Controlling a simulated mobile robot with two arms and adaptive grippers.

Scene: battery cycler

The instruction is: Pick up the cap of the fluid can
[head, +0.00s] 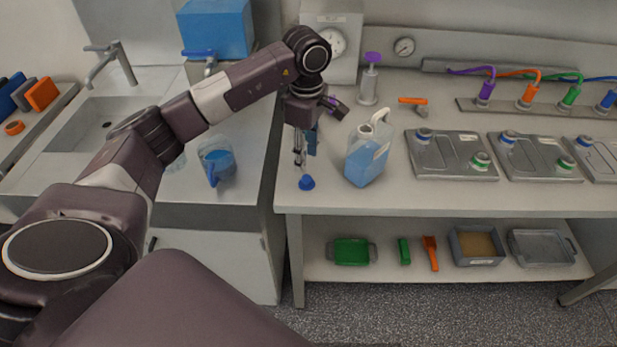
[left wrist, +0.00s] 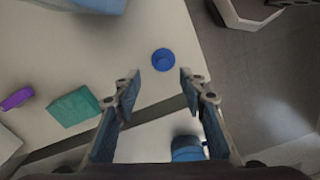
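The blue cap (head: 306,183) lies on the workbench near its front left corner. In the left wrist view the cap (left wrist: 163,60) shows ahead of the fingertips, near the midline between them. My left gripper (head: 300,160) hangs just above the cap, pointing down. In the left wrist view its fingers (left wrist: 160,84) are spread apart with nothing between them. The fluid can (head: 366,158), translucent with blue liquid and a white handle, stands upright to the right of the cap. Its edge shows at the top left of the left wrist view (left wrist: 98,4). My right gripper is not in view.
A jug of blue liquid (head: 216,162) stands on the sink counter, left of the bench. A teal block (left wrist: 73,107) and a purple item (left wrist: 17,98) lie on the bench. Grey battery trays (head: 450,154) are farther right. The bench edge is close to the cap.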

